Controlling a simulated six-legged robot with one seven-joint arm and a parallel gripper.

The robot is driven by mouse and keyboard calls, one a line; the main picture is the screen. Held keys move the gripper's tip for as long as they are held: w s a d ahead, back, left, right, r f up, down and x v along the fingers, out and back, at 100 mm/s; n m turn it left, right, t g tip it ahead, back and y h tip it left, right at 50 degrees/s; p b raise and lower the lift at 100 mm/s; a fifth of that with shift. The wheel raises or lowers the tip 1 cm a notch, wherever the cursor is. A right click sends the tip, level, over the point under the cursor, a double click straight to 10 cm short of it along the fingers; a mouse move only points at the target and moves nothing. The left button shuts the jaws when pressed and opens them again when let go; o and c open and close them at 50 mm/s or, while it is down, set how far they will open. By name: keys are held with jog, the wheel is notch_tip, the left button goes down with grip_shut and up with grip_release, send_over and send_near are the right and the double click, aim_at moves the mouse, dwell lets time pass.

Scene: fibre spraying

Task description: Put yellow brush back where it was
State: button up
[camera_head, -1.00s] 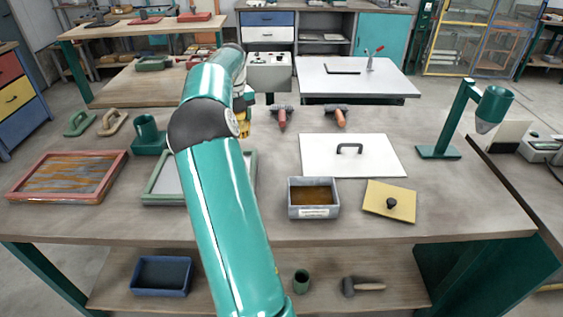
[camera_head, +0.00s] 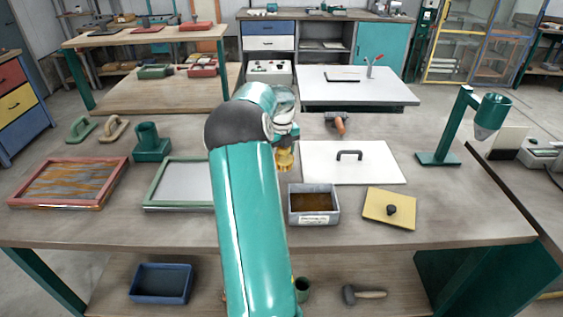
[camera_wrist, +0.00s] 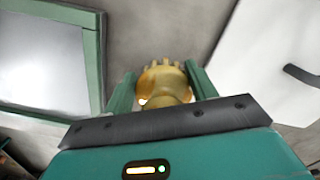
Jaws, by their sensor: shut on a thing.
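The yellow brush (camera_wrist: 163,84) is held between the two green fingers of my gripper (camera_wrist: 160,92) in the wrist view. In the head view the brush (camera_head: 285,158) shows as a small yellow piece under my gripper (camera_head: 286,138), left of the white board. Whether it touches the table I cannot tell. An orange-handled brush (camera_head: 340,125) lies at the back of the table, behind the white board. My arm hides part of the table behind and left of the gripper.
The white board with a black handle (camera_head: 380,165) is right of the gripper; a green-framed screen (camera_head: 180,160) is left. A grey bin of brown material (camera_head: 314,216) and a yellow plate (camera_head: 376,208) stand in front. A green lamp-like stand (camera_head: 438,158) is far right.

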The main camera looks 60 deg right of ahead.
aim_at(282, 161)
jog(key=shift+s+f, duration=0.15)
jog(key=shift+f, duration=1.4)
jog(key=shift+f, duration=0.1)
jog(key=o, duration=1.1)
jog(key=shift+o, duration=0.2)
notch_tip(282, 161, up, 12)
jog(key=shift+s+a+r, duration=0.1)
jog(key=shift+s, duration=0.05)
